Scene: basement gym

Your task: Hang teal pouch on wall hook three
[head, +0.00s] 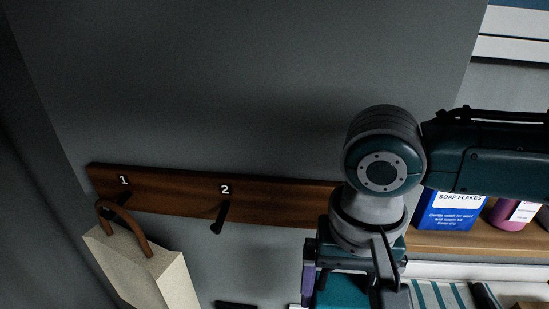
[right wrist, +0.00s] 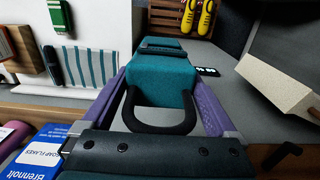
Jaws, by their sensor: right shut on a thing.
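The teal pouch (right wrist: 165,78) is between the purple fingers of my right gripper (head: 345,290), which is shut on it. Its dark handle loop (right wrist: 160,127) lies on the camera side of the pouch in the right wrist view. In the head view, only part of the pouch (head: 338,292) shows below the gripper, low at the frame's bottom edge. The wooden hook rail (head: 280,207) runs along the grey wall. Hook 1 and the empty hook 2 (head: 219,217) show left of my arm. Hook three is not visible; my right arm covers that end of the rail. My left gripper is out of view.
A cream bag (head: 148,266) hangs from hook 1 by a brown handle. Right of my arm, a shelf (head: 450,242) holds a blue soap flakes box (head: 450,212) and a pink bottle (head: 508,213). A striped towel (right wrist: 88,66) hangs below the shelf. The wall above the rail is clear.

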